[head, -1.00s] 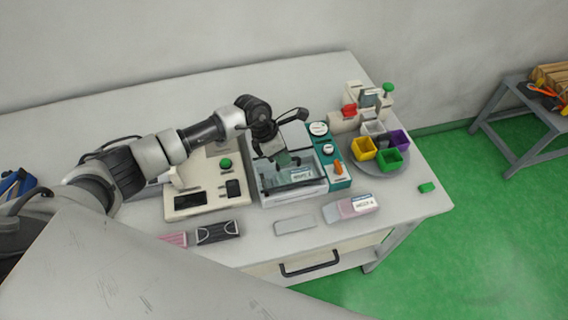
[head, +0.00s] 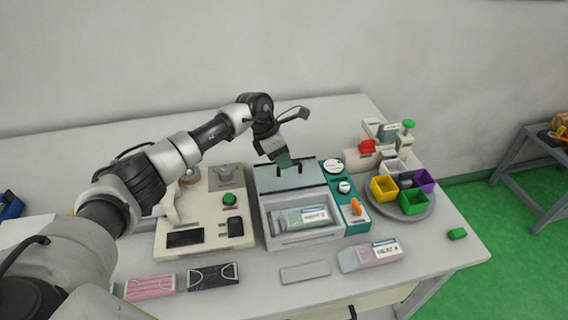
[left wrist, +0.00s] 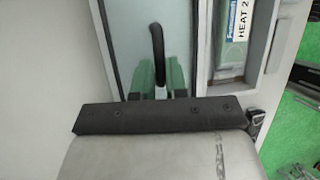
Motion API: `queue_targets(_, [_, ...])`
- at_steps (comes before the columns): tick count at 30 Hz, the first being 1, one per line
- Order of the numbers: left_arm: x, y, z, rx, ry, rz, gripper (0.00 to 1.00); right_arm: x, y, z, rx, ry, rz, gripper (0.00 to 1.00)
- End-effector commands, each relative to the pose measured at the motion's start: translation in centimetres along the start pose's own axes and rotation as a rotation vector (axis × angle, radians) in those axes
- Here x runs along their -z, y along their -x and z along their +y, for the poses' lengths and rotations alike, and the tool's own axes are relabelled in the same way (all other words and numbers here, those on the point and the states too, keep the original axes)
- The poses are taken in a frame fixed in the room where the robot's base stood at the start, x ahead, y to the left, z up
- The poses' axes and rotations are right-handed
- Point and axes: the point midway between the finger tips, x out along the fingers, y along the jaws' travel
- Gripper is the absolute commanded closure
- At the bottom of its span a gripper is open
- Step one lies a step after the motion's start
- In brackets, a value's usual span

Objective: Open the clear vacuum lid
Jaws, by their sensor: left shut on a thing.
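The clear vacuum lid (head: 310,176) stands raised at the back of the open grey vacuum box (head: 271,228). Inside the box lies a pouch (head: 305,217) with a green part and a white label. My left gripper (head: 287,164) is at the top of the raised lid, with its green fingers pointing down. In the left wrist view, the green fingers (left wrist: 159,78) are on either side of the lid's black handle (left wrist: 157,45), shut on it. The lid's pane (left wrist: 125,25) shows behind them. My right gripper is in neither view.
A beige device with a green knob (head: 229,198) stands left of the box. A teal panel (head: 350,222) with an orange switch is right of it. A round tray (head: 420,213) holds coloured cups. Mask packs (head: 150,287) and a labelled pouch (head: 370,255) lie in front.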

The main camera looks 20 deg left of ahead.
Motion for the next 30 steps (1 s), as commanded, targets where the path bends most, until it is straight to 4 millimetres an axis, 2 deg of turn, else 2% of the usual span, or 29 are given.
queue_targets(2, [0.0, 0.0, 0.0, 0.000, 0.003, -0.001, 1.00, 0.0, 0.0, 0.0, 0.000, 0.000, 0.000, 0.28])
queue_targets(3, [0.0, 0.0, 0.0, 0.000, 0.003, -0.001, 0.84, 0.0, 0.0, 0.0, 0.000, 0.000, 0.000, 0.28])
queue_targets(7, [0.0, 0.0, 0.0, 0.000, 0.002, -0.001, 0.64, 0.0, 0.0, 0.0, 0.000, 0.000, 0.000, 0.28])
queue_targets(8, [0.0, 0.0, 0.0, 0.000, 0.002, -0.001, 0.62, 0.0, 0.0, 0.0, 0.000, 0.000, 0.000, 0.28])
queue_targets(16, [0.0, 0.1, 0.0, -0.001, 0.001, -0.001, 0.62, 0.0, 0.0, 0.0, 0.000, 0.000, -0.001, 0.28])
queue_targets(19, [0.0, 0.8, 0.1, -0.003, 0.000, -0.003, 0.62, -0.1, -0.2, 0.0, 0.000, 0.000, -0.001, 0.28])
queue_targets(23, [0.1, 2.9, 0.1, -0.006, -0.001, -0.003, 0.62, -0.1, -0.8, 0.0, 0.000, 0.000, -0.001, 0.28])
queue_targets(30, [0.0, 7.8, 0.1, -0.005, 0.000, -0.003, 0.62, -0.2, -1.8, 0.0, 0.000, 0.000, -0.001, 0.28])
